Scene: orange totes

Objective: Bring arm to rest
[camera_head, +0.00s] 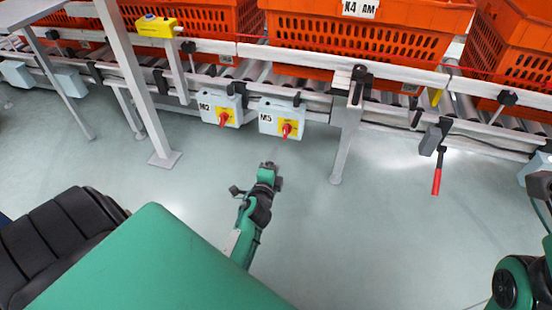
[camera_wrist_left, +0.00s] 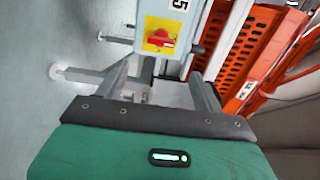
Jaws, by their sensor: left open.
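My left gripper (camera_head: 270,168) is in front of the conveyor, over the open floor, below the box marked M5. In the left wrist view my left gripper (camera_wrist_left: 160,72) shows two grey fingers spread apart with nothing between them. My green left arm reaches up from the bottom of the head view. Part of my green and black right arm shows at the lower right edge, but I cannot make out its gripper.
Orange totes (camera_head: 350,35) stand on the roller conveyor (camera_head: 300,55). Switch boxes M2 (camera_head: 208,106) and M5 (camera_head: 270,120) with red knobs hang on its front. A conveyor leg (camera_head: 346,145) stands right of my left gripper. A red-handled lever (camera_head: 437,180) hangs farther right. The floor between is clear.

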